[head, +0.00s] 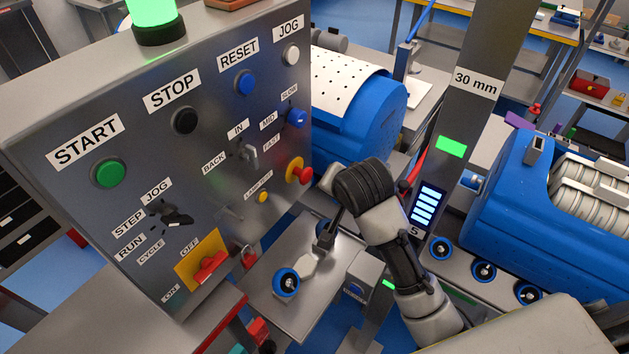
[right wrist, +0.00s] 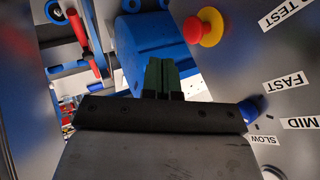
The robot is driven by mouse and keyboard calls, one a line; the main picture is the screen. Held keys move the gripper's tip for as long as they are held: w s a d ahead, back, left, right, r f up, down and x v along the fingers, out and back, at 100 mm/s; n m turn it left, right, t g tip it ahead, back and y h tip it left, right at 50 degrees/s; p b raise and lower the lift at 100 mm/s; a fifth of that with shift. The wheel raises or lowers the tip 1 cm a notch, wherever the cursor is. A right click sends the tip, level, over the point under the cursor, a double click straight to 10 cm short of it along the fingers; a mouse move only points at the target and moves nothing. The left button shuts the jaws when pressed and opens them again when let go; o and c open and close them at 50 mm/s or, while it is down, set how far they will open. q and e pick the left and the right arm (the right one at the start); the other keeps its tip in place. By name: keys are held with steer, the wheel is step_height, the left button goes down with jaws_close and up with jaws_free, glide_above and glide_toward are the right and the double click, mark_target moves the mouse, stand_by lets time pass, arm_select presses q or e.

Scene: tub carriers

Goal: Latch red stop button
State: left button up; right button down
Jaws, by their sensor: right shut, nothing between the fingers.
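The red stop button (head: 304,174) is a red mushroom head on a yellow collar, at the lower right edge of the grey control panel (head: 120,225). It also shows in the right wrist view (right wrist: 191,30), with the yellow collar behind it. My right arm comes in from the lower right in the head view, its wrist just right of the button; its fingertips are hidden there. In the right wrist view my right gripper (right wrist: 162,68) is shut and empty, its dark fingers below and left of the button, with a visible gap. My left gripper is not in view.
The panel also carries a green START button (head: 109,173), black STOP button (head: 185,120), blue RESET button (head: 245,83) and several selector switches. A green lamp (head: 152,10) glows on top. A blue drum-shaped machine (head: 365,115) stands behind, right of the panel.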

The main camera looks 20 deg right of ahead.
mark_target(302, 174)
steer(key=w+a+f+p, duration=0.2)
steer(key=w+f+p, duration=0.2)
steer(key=w+f, duration=0.3)
steer(key=shift+w, duration=1.25)
steer(key=shift+f, duration=0.1)
